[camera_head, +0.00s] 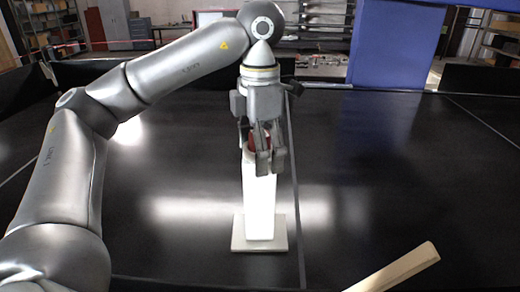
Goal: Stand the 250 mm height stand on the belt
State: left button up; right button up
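The height stand (260,208) is a tall white column on a flat, pale square base. It stands upright in the middle of the head view, its base appearing to rest on the black belt (370,170). My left gripper (264,165) points down at the column's top, its fingers overlapping the upper end. A small red part shows between the fingers. The fingers hide the top, so I cannot tell whether they grip it or only surround it. My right gripper is out of view.
A blue housing (395,45) rises behind the belt at the upper right. A pale beige bar (395,270) juts in at the bottom right. A thin seam runs along the belt just right of the stand.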

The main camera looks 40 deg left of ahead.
pick_arm(q)
jog(key=shift+o, duration=0.9)
notch_tip(320, 180, up, 12)
jog(key=shift+r, duration=0.15)
dwell(0.7)
